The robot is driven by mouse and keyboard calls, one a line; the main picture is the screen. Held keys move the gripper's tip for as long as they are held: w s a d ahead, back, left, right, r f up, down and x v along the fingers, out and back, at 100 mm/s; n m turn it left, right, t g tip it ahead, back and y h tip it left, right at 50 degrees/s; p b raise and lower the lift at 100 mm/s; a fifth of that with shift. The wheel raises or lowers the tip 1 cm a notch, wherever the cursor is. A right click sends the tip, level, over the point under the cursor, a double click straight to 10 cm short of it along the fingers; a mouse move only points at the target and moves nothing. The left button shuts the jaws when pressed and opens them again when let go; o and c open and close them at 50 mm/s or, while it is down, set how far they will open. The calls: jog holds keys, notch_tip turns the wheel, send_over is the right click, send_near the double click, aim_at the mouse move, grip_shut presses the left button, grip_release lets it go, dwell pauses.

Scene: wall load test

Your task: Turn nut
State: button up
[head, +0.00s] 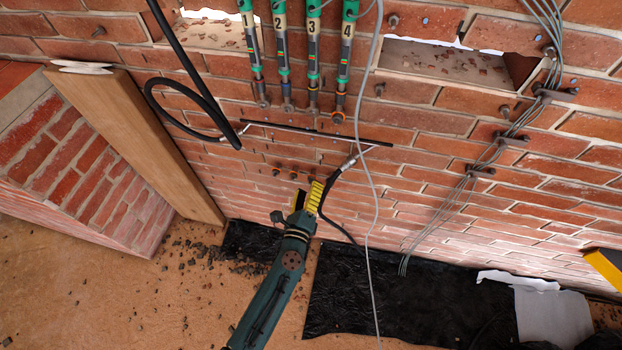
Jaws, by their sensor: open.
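Only the head view is given. My dark green arm rises from the bottom centre, and my gripper (308,194) with its yellow ridged part is at its end, in front of the lower brick wall. The jaws are open and look empty. I cannot tell which one is the task's nut. The gripper appears apart from them, though depth is unclear. Other bolt heads (380,88) are spread over the wall.
Several green-topped numbered tubes (313,62) hang above. A thin dark bar (318,132) crosses the wall, with black hoses (165,108) near it. A grey cable (371,180) hangs right of the gripper. A wooden board (140,145) leans at left.

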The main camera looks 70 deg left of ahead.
jog(key=v, duration=0.4)
dwell(0.8)
